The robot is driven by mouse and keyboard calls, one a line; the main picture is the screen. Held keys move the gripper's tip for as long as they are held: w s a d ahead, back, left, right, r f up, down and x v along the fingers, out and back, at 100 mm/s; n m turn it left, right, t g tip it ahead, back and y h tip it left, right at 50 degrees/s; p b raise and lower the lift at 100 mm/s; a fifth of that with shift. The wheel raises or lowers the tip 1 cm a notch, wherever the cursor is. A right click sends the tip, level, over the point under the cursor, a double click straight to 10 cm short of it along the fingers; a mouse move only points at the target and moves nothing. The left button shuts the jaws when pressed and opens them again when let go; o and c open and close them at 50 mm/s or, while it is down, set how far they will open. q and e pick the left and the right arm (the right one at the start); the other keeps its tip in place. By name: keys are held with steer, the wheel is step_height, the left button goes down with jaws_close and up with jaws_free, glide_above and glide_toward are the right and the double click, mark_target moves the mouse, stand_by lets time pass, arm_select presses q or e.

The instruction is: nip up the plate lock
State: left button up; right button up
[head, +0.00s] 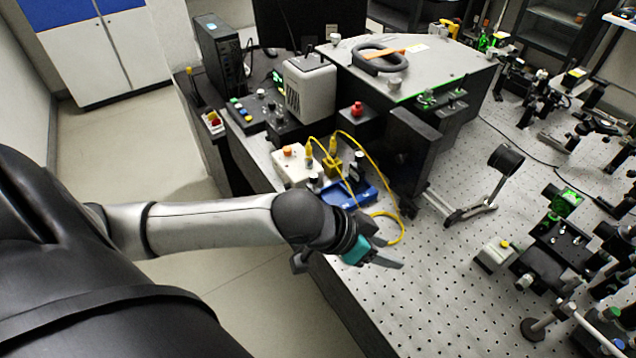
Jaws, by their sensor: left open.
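I cannot tell for sure which part is the plate lock; no lock is clearly distinguishable at this size. My left gripper (391,254) is open and empty, with grey fingers and a teal part at its base. It is above the near left edge of the perforated optical bench (400,310), just in front of a blue tray (346,194) and a loop of yellow cable (402,222). Whether the fingers touch the bench or cable is hard to tell. My right gripper is not in view.
A white box (290,166) with an orange knob stands behind the blue tray. A black upright plate (412,150) and a post-mounted round black optic (505,160) stand farther right. Several optical mounts crowd the right side. The bench's near middle is clear.

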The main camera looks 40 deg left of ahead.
arm_select(q)
steer(key=s, duration=0.1)
steer(key=s+d, duration=0.1)
steer(key=s+f+y, duration=0.1)
steer(key=shift+d, duration=0.3)
steer(key=shift+s+a+f+n+y, duration=0.15)
steer(key=shift+s+f+n, duration=0.05)
steer(key=shift+s, duration=0.15)
steer(key=shift+s+a+f+n+y, duration=0.1)
steer(key=shift+s+f+n+y, duration=0.1)
steer(key=shift+s, duration=0.15)
steer(key=s+a+f+g+y+b, duration=0.1)
steer(key=s+a+f, duration=0.1)
steer(key=f, duration=0.7)
steer(key=s+a+f+n+g+y+b, duration=0.1)
steer(key=s+a+f, duration=0.1)
steer(key=f, duration=0.7)
steer(key=s+a+f+n+g+y+b, duration=0.1)
steer(key=s+a+f+b, duration=0.1)
steer(key=f, duration=0.7)
steer(key=shift+s, duration=0.9)
steer(key=shift+f, duration=0.1)
